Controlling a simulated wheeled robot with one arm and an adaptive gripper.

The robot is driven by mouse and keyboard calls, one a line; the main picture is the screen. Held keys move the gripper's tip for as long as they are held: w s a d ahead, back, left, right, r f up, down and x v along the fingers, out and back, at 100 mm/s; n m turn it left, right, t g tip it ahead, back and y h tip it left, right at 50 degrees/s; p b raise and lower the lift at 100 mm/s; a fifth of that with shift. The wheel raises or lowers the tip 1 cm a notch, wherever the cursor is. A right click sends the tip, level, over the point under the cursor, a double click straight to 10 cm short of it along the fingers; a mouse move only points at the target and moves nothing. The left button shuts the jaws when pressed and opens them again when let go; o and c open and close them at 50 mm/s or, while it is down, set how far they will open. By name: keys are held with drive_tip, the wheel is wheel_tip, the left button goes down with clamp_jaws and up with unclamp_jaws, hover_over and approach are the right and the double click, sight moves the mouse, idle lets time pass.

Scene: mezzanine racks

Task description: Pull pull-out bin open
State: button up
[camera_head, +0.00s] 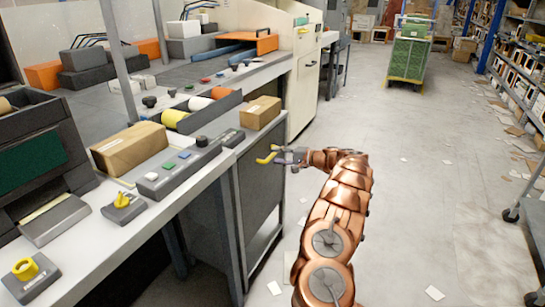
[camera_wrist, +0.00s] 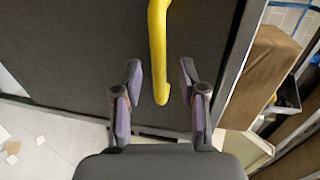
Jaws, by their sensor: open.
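The pull-out bin (camera_head: 262,190) is a dark grey front panel under the workbench, with a yellow handle. Its panel (camera_wrist: 75,45) fills much of the wrist view. The yellow handle (camera_wrist: 158,50) runs down from the top of the wrist view, and its lower end lies between my fingers. In the head view the handle (camera_head: 266,159) shows just left of my gripper (camera_head: 290,156). My gripper (camera_wrist: 156,95) is open, one finger on each side of the handle, with gaps visible on both sides. I cannot tell how deep the handle sits between the fingers.
The workbench (camera_head: 230,152) above carries cardboard boxes (camera_head: 130,148), a button panel (camera_head: 180,167) and yellow knobs (camera_head: 122,200). A green cart (camera_head: 408,58) stands far back. Shelving (camera_head: 520,85) lines the right. The floor (camera_head: 430,190) right of my arm is mostly free, with scattered papers.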

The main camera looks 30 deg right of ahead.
sight(272, 154)
drive_tip(key=shift+x, duration=1.5)
clamp_jaws()
drive_tip(key=shift+f, duration=0.1)
